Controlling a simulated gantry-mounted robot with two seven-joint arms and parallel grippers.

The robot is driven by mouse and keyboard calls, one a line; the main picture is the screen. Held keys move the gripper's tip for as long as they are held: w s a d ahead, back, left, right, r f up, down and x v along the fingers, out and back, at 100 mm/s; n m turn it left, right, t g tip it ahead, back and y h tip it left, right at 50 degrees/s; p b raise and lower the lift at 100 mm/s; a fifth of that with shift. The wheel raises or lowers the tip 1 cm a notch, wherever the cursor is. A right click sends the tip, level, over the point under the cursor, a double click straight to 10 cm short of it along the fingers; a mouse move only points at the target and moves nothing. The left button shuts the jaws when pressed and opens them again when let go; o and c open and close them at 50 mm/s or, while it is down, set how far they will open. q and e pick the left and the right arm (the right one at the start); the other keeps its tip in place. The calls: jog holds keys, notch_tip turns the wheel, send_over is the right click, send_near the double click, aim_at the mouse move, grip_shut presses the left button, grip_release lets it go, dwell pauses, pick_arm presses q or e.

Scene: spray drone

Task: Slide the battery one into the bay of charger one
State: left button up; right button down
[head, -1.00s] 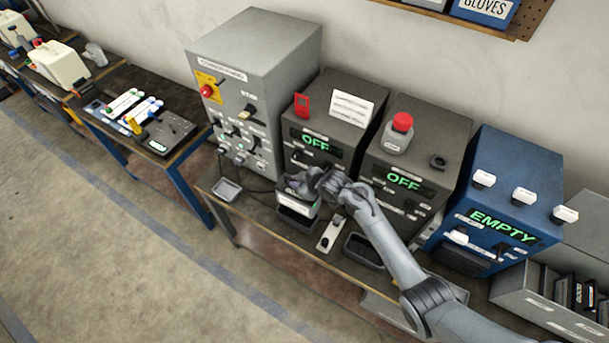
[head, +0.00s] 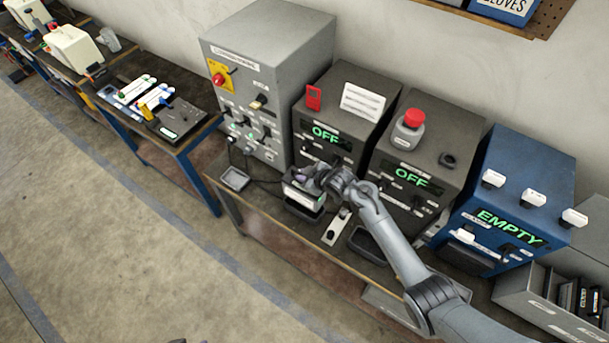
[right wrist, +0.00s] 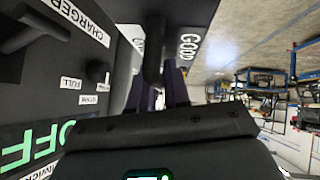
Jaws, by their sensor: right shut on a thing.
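The battery (head: 303,193) is a boxy dark block with a pale label. My right gripper (head: 316,180) is shut on its dark handle, which also shows between the fingers in the right wrist view (right wrist: 155,55). Charger one (head: 336,112) appears to be the left of two dark grey boxes with green OFF displays. The battery is in front of its lower face, above a dark tray on the bench. The arm and battery hide the bay. Charger one's face (right wrist: 65,95) fills the left of the right wrist view. Small dark tips at the head view's bottom edge may be my left gripper (head: 190,341).
A grey control cabinet (head: 262,75) stands left of charger one. A second grey charger (head: 430,140) with a red button and a blue box (head: 525,175) reading EMPTY stand to the right. A white plate (head: 337,228) and an empty dark tray (head: 370,246) lie near the bench front.

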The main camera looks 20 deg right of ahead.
jog(key=shift+w+f+b, duration=0.2)
jog(key=shift+f+b, duration=1.25)
jog(key=shift+f, duration=0.25)
jog(key=shift+f+b, duration=0.45)
jog(key=shift+f, duration=0.2)
jog(key=shift+w, duration=0.1)
jog(key=shift+p, duration=0.3)
dwell(0.7)
jog(key=shift+f, duration=0.3)
dwell(0.3)
jog(key=shift+f+b, duration=0.7)
jog(key=shift+b, duration=0.05)
